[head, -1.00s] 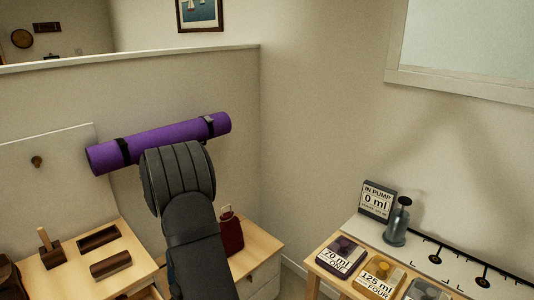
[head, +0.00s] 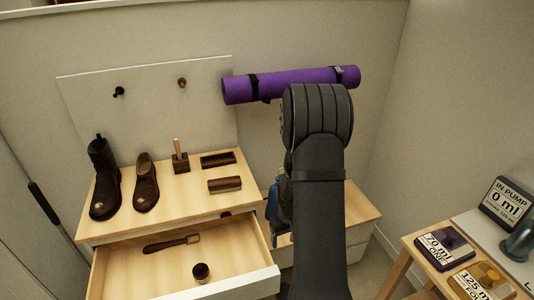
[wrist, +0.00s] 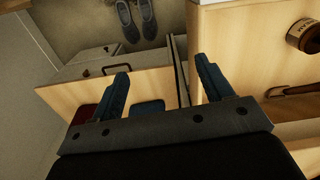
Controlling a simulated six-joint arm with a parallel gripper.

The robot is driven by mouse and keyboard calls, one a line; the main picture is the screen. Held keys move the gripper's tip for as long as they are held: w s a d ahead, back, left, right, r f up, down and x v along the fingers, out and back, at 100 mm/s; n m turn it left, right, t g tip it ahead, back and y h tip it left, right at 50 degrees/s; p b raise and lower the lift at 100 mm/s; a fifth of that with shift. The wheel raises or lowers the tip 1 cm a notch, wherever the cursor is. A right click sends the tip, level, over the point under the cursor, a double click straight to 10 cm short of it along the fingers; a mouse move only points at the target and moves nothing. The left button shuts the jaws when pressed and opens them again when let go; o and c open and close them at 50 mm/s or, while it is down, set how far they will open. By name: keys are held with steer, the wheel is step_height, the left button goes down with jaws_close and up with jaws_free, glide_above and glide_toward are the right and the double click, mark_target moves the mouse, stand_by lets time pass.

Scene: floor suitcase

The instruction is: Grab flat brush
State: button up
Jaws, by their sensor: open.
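No label marks the flat brush, so I cannot tell for certain which item it is. Two dark brown brush-like blocks, a rear one (head: 217,160) and a front one (head: 224,184), lie on the cabinet top. A block with an upright wooden handle (head: 180,157) stands beside them. A dark-handled tool with a pale end (head: 172,243) lies in the open drawer (head: 110,268); part of its handle shows in the wrist view (wrist: 290,90). My gripper (wrist: 162,84) is open and empty, left of the drawer in the wrist view.
A small jar (head: 201,272) is in the drawer. A boot (head: 103,180) and a shoe (head: 146,185) stand at the cabinet top's left. A purple rolled mat (head: 290,84) is on the wall behind. A lower cabinet (head: 355,208) stands to the right.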

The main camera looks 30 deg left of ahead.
steer(key=shift+w, duration=0.1)
steer(key=w+a+r+m+g+y, duration=0.2)
steer(key=w+a+m, duration=0.3)
steer(key=w+m, duration=0.25)
steer(key=m+g+y, duration=0.5)
steer(key=m+y, duration=0.3)
steer(key=m, duration=0.6)
glide_toward(225, 181)
steer(key=x, duration=0.3)
steer(key=shift+s+a, duration=0.25)
steer(key=shift+a, duration=0.05)
steer(key=x, duration=0.5)
steer(key=shift+f, duration=0.2)
steer(key=c, duration=1.2)
steer(key=shift+w, duration=0.1)
